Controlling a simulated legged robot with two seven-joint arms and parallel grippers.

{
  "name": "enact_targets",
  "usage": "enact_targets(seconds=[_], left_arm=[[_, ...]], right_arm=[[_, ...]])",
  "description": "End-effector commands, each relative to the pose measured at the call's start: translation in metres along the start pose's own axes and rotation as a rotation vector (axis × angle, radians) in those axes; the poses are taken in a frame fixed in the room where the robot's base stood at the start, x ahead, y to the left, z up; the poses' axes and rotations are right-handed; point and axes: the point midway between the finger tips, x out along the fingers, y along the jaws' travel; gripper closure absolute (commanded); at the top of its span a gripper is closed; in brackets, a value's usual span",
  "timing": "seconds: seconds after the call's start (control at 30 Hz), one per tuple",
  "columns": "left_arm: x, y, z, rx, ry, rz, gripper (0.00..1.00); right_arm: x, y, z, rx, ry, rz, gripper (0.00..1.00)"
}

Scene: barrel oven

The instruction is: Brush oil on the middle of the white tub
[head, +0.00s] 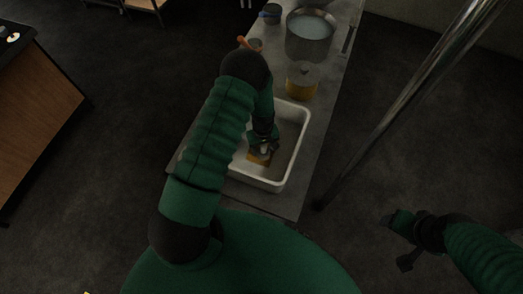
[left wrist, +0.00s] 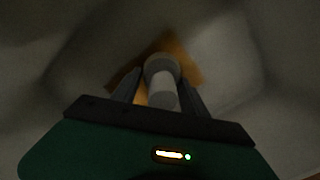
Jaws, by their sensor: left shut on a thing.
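The white tub (head: 287,181) stands on the near end of the grey bench. My left gripper (head: 262,147) reaches down inside it, near its middle. In the left wrist view the left gripper (left wrist: 160,92) is shut on a pale, round-ended handle (left wrist: 162,82), taken to be the brush. An orange-brown patch (head: 256,159) shows beneath the gripper, and in the left wrist view (left wrist: 182,60) around the handle. I cannot tell whether it is oil or part of the brush, and the bristles are not visible. My right gripper (head: 400,240) is empty, its fingers apart, right of the bench.
A yellow pot (head: 302,82) stands just behind the tub. A large metal pot (head: 309,36) and a small container (head: 271,14) are farther back on the bench (head: 318,128). A shiny metal pole (head: 400,110) rises to the right. A wooden cabinet (head: 38,120) stands at far left.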

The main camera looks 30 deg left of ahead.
Motion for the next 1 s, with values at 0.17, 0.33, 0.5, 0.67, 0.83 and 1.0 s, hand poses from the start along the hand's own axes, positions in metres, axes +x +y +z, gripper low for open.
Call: enact_targets(seconds=[0.17, 0.33, 0.5, 0.67, 0.83, 1.0], left_arm=[[-0.024, -0.001, -0.001, 0.003, 0.003, 0.002, 0.86], [-0.037, -0.001, -0.006, 0.004, 0.000, 0.002, 0.86], [-0.051, 0.000, -0.010, 0.005, -0.001, 0.002, 0.86], [-0.066, 0.001, -0.011, 0.007, 0.000, 0.002, 0.86], [-0.072, 0.000, -0.010, 0.008, 0.000, 0.001, 0.86], [-0.072, 0.001, -0.011, 0.008, 0.000, 0.001, 0.86]], right_arm=[[-0.016, 0.000, -0.004, 0.001, 0.000, 0.000, 0.31], [-0.026, 0.000, -0.006, 0.001, 0.000, 0.000, 0.31], [-0.035, 0.000, -0.008, 0.001, 0.000, 0.000, 0.31], [-0.044, 0.000, -0.010, 0.001, 0.000, 0.000, 0.31], [-0.047, 0.000, -0.011, 0.000, 0.000, 0.000, 0.31], [-0.046, 0.000, -0.011, 0.001, 0.000, 0.000, 0.31]])
